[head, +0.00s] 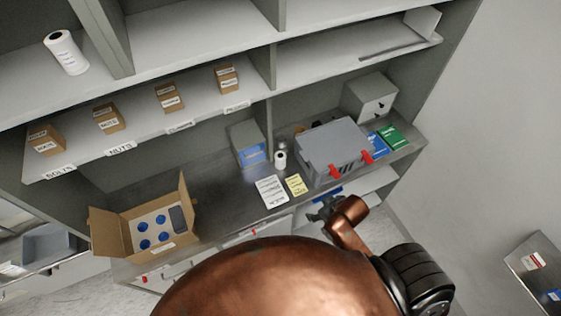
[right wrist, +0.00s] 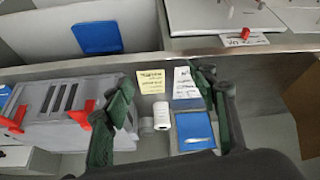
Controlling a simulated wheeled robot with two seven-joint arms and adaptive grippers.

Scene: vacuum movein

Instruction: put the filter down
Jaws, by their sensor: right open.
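A small white cylinder (head: 280,160), which may be the filter, stands on the dark counter between a grey-and-blue box and a grey case. In the right wrist view the white cylinder (right wrist: 162,117) shows between my fingers, apart from both, farther off on the counter. My right gripper (head: 318,213) is in front of the counter's edge, partly hidden by my own copper-coloured arm. In the right wrist view my right gripper (right wrist: 165,112) has its two dark green fingers spread wide, with nothing held. My left gripper is out of view.
The grey case (head: 332,148) with red latches sits right of the cylinder. The blue-fronted box (head: 248,146) is left of it. A white sheet (head: 271,191) and yellow note (head: 296,184) lie in front. An open carton (head: 120,236) stands at the left. Counter between carton and sheet is clear.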

